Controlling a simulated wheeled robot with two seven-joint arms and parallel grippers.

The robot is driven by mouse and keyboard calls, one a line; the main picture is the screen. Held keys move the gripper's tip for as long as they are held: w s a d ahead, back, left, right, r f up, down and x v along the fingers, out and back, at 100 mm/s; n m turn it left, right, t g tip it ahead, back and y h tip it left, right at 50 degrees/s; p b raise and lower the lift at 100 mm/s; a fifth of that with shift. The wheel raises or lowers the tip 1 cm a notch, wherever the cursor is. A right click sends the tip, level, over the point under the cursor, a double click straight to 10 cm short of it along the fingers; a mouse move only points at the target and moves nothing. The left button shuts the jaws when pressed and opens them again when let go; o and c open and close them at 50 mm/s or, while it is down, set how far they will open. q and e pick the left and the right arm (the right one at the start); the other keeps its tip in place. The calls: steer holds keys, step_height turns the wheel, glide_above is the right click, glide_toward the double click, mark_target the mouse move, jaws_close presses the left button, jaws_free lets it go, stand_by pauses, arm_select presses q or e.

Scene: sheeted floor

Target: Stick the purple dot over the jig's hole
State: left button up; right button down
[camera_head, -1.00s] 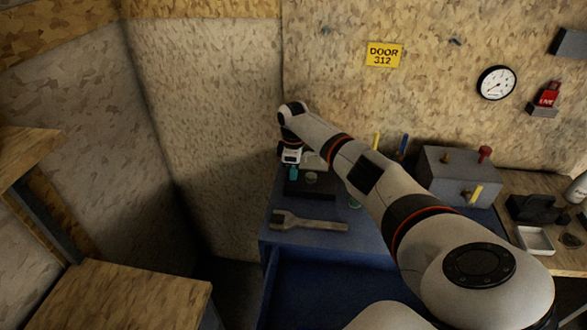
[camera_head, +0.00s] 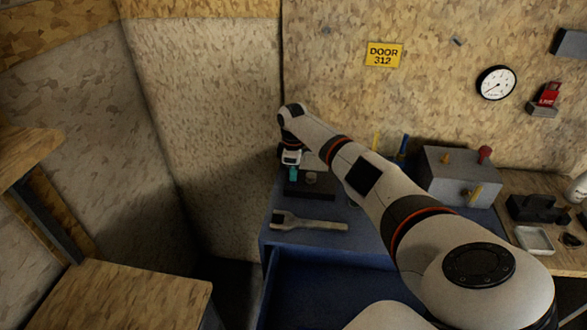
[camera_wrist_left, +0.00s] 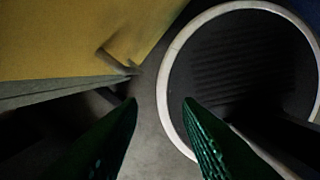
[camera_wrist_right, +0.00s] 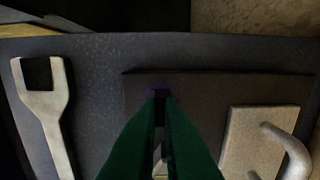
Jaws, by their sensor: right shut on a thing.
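My right gripper (camera_head: 293,173) points down over a dark flat plate (camera_head: 307,194), likely the jig, on the blue bench top. In the right wrist view its green fingers (camera_wrist_right: 160,97) are closed together over the same dark plate (camera_wrist_right: 210,88). A faint purple patch, the purple dot (camera_wrist_right: 157,91), shows at the fingertips, held between them. Whether it touches the plate I cannot tell. The jig's hole cannot be made out; the fingers cover that area. My left gripper (camera_wrist_left: 160,102) shows only in the left wrist view, its fingers apart with nothing between them.
A grey wrench (camera_head: 308,223) lies in front of the plate. A pale block with a curved handle (camera_wrist_right: 245,140) stands at the plate's right. A grey box with knobs (camera_head: 455,180) stands further right. A white-rimmed round opening (camera_wrist_left: 166,70) is near my left gripper.

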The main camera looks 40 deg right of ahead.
steer(key=shift+f, duration=0.2)
steer(key=c, duration=1.5)
jaws_free()
step_height(320, 180, up, 12)
steer(key=shift+r+b, duration=0.1)
steer(key=shift+b, duration=0.85)
